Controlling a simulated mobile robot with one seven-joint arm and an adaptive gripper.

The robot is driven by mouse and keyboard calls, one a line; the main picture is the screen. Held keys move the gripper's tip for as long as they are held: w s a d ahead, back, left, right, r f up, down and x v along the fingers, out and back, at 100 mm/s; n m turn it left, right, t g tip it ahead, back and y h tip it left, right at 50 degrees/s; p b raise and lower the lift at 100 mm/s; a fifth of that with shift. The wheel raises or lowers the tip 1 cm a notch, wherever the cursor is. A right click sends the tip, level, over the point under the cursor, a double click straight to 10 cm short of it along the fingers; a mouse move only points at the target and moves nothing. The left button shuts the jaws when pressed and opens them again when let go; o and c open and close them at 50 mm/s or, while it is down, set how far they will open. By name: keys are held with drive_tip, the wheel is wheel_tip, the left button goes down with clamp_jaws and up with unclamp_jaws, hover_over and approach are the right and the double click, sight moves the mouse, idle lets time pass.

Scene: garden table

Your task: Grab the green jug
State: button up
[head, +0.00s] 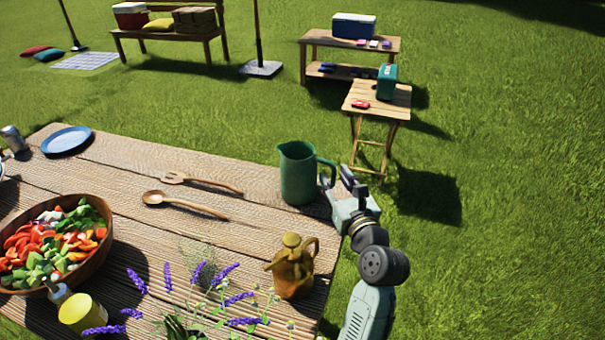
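The green jug (298,174) stands upright on the wooden table (240,235), near its far right corner. Its handle (332,165) faces right, toward my gripper. My gripper (336,179) is at the right side of the jug, close to the handle. Its two dark fingertips look spread apart, with one near the lower part of the handle and one farther right. I cannot tell whether a finger touches the handle. The jug does not look held.
A brown-yellow lidded pitcher (292,267) stands nearer on the table. Lavender stems (215,300) spread at the front. A wooden spoon (185,204) and fork (200,182) lie left of the jug. A salad bowl (97,254) and blue plate (66,140) are farther left.

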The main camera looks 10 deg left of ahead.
drive_tip(key=shift+x, duration=1)
clamp_jaws()
drive_tip(key=shift+r, duration=0.1)
